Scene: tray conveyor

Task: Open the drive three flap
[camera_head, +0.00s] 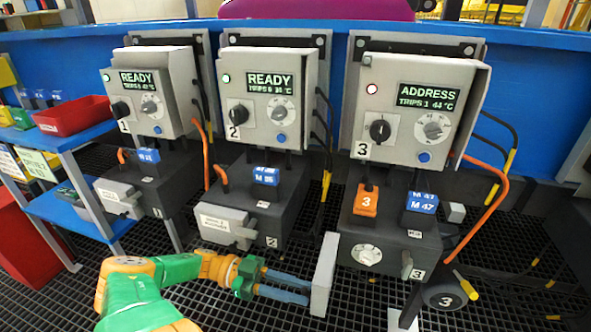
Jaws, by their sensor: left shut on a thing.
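The drive three flap (323,275) is a pale grey plate, seen nearly edge-on. It stands swung out to the left of the dark lower box (398,243) of drive three. A pale dial (366,255) shows uncovered on that box's front. My left gripper (309,286), with blue fingers, comes in from the left and is shut on the flap; the exact contact at the fingertips is partly hidden. Above is the drive three cabinet (384,95), whose display reads ADDRESS. My right gripper is not in view.
Drives one (150,95) and two (262,95) stand to the left, displays reading READY, lower flaps closed. An orange block marked 3 (366,200) sits on drive three's box. An orange cable (490,205) and black round tag (444,296) are at right. The floor is dark grating.

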